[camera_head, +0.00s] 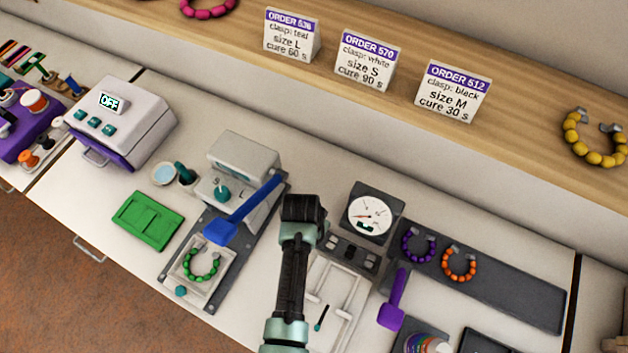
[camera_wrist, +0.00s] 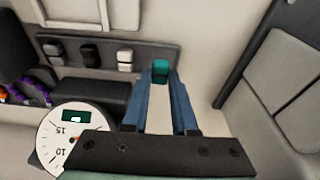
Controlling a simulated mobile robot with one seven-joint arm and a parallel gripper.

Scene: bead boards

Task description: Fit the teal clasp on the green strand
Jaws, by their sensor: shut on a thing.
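The green strand (camera_head: 207,278) lies as an open loop in the light tray of the grey press fixture (camera_head: 213,290), left of my arm. The press has a long blue lever (camera_head: 242,212) and a teal knob near the letters S and L. My gripper (camera_wrist: 160,76) is shut on the teal clasp (camera_wrist: 160,66), which shows between the tips of its two blue fingers. In the head view my gripper is over the bench between press and dial gauge; its fingertips and the clasp are hidden there.
A dial gauge (camera_head: 371,216) stands right of my gripper, with a clasp rack (camera_wrist: 100,56) near it. Purple (camera_head: 419,246) and orange (camera_head: 460,264) strands lie on a dark board. A green tray (camera_head: 147,220) and an oven reading OFF (camera_head: 122,120) are left. Order cards stand on the shelf.

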